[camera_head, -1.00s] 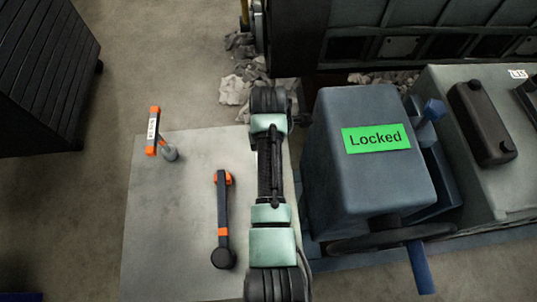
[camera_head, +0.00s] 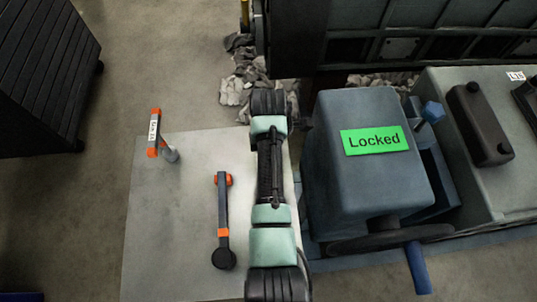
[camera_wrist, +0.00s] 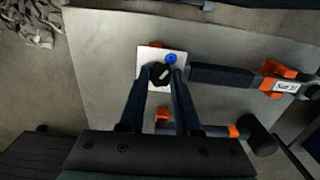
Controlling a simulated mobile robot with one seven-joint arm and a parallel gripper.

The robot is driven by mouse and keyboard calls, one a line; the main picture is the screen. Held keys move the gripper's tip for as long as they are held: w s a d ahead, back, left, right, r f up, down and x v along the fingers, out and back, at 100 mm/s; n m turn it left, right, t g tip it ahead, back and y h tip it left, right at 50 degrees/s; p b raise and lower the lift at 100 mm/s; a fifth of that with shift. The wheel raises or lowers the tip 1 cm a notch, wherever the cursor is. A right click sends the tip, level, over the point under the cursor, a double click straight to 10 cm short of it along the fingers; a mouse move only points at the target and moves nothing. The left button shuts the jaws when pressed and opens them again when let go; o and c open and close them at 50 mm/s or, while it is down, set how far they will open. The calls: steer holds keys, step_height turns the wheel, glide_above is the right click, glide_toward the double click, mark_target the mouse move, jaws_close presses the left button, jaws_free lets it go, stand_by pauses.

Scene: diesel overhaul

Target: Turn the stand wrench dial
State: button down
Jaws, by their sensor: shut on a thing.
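In the wrist view, a small black dial (camera_wrist: 160,73) with a pale pointer sits on a white square plate (camera_wrist: 148,54) with a blue dot. My gripper (camera_wrist: 162,76) has its two dark fingers on either side of the dial, closed on it. A dark wrench bar (camera_wrist: 225,75) with an orange, labelled right end runs right from beside the plate. In the head view, my arm hides the dial and the gripper. A wrench with orange ends and a white label (camera_head: 153,132) stands at the left, and a dark one (camera_head: 223,220) lies right of it.
The wrenches are over a pale grey board (camera_head: 150,235). Right of my arm is a blue-grey housing (camera_head: 340,195) with a green "Locked" sign (camera_head: 375,139) and a handwheel (camera_head: 390,238). Crumpled rags (camera_head: 240,88) lie behind. A dark cabinet (camera_head: 45,75) stands at left.

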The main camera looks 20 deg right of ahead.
steer(key=m+p, duration=0.2)
steer(key=m, duration=0.1)
steer(key=shift+r, duration=0.2)
steer(key=m+p, duration=0.1)
steer(key=m, duration=0.1)
steer(key=shift+m+p, duration=0.4)
steer(key=m+p, duration=0.1)
steer(key=m, duration=0.3)
steer(key=shift+f+m+p, duration=0.15)
steer(key=shift+m+p, duration=0.2)
steer(key=shift+m, duration=0.35)
steer(key=c, duration=0.6)
jaws_free()
step_height(320, 180, up, 13)
steer(key=p, duration=0.1)
steer(key=shift+p, duration=0.35)
